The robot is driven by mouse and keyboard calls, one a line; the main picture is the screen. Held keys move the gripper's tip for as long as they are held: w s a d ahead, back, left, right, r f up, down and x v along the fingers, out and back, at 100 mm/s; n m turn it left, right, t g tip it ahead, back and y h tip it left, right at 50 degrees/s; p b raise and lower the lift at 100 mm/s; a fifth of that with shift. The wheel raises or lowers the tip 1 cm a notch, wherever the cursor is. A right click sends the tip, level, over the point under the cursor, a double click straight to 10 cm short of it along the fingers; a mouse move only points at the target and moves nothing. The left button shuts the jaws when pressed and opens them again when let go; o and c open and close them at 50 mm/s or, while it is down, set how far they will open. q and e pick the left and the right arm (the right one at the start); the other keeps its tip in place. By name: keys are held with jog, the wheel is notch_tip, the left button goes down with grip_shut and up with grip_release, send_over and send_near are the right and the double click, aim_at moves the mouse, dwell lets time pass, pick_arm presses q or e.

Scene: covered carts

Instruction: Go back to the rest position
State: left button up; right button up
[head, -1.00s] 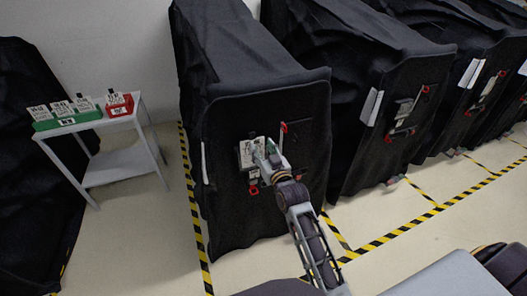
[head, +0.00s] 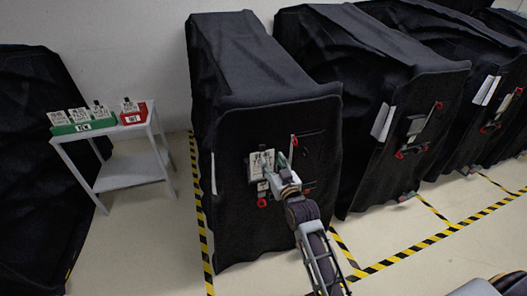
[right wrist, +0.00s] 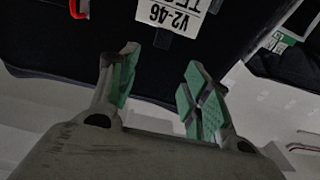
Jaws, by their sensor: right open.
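My right gripper (head: 278,168) is open and empty in front of the nearest covered cart (head: 235,225). A white tag (head: 262,163) hangs on that cart's black front, just left of the gripper in the head view. The tag also shows upside down at the top of the right wrist view (right wrist: 172,14), with "V2-46" readable and its other text cut off. In that view a gap separates the green-padded fingers of the right gripper (right wrist: 160,78), with nothing between them. The fingers appear apart from the tag. My left gripper is not in view.
A small grey table (head: 125,172) at left carries a green tray (head: 84,128) and a red tray (head: 133,118) with white tags. More covered carts (head: 400,90) stand to the right. Yellow-black tape (head: 400,257) marks the floor. Bare floor lies between table and cart.

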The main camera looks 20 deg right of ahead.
jog(key=shift+r, duration=0.1)
jog(key=s+a+f+g, duration=0.1)
jog(key=a+f+g, duration=0.1)
jog(key=f, duration=1.1)
jog(key=s+a+f+g, duration=0.1)
jog(key=f+g, duration=0.1)
jog(key=f, duration=1.1)
jog(key=s+a+f+g+y, duration=0.15)
jog(key=s+f, duration=0.35)
jog(key=f, duration=0.5)
jog(key=s+f+g+h, duration=0.1)
jog(key=s+f+g, duration=0.3)
jog(key=f, duration=0.6)
jog(key=s+d+f+n+g, duration=0.15)
jog(key=s+f+g, duration=0.25)
jog(key=s+f, duration=1.5)
jog(key=s+d+f+g, duration=0.1)
jog(key=s+d, duration=0.1)
jog(key=s, duration=0.6)
jog(key=s+d+f+g, duration=0.1)
jog(key=s+d+f, duration=0.1)
jog(key=s, duration=0.6)
jog(key=s+d+f+g+h, duration=0.1)
jog(key=s+d, duration=0.2)
jog(key=s, duration=0.5)
jog(key=shift+s+d+f, duration=0.15)
jog(key=shift+d+f, duration=0.2)
